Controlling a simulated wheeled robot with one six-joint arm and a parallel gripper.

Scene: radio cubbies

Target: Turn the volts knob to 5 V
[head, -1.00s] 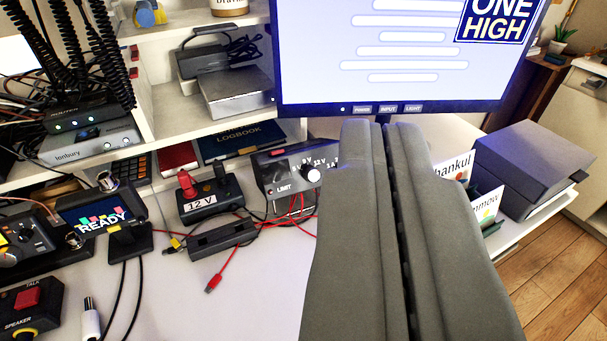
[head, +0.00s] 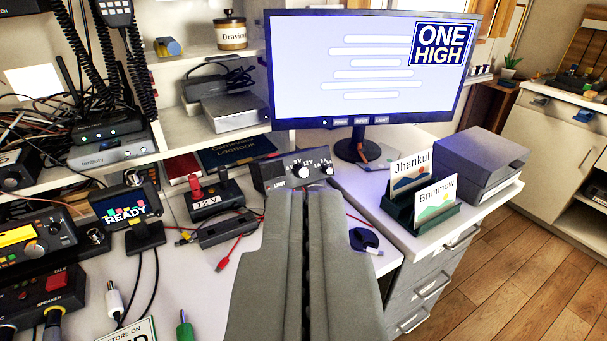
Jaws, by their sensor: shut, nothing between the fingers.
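The power supply box (head: 270,176) stands at the back of the desk under the monitor, with a dark front panel. It has two white knobs: the left knob (head: 301,171) and the right knob (head: 327,170), with small voltage marks near them and "LIMIT" at the left. The marks and the knobs' pointers are too small to read surely. My gripper (head: 305,193) is shut and empty in front of the box. Its fingertips show just below the left knob; I cannot tell whether they touch the box. The gripper hides the box's lower part.
A 12 V block (head: 215,203) with red and black plugs and loose red leads lies left of the box. The monitor (head: 362,65) stands behind. A card holder (head: 420,215) and a grey box (head: 480,165) stand right. Radio gear fills the left.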

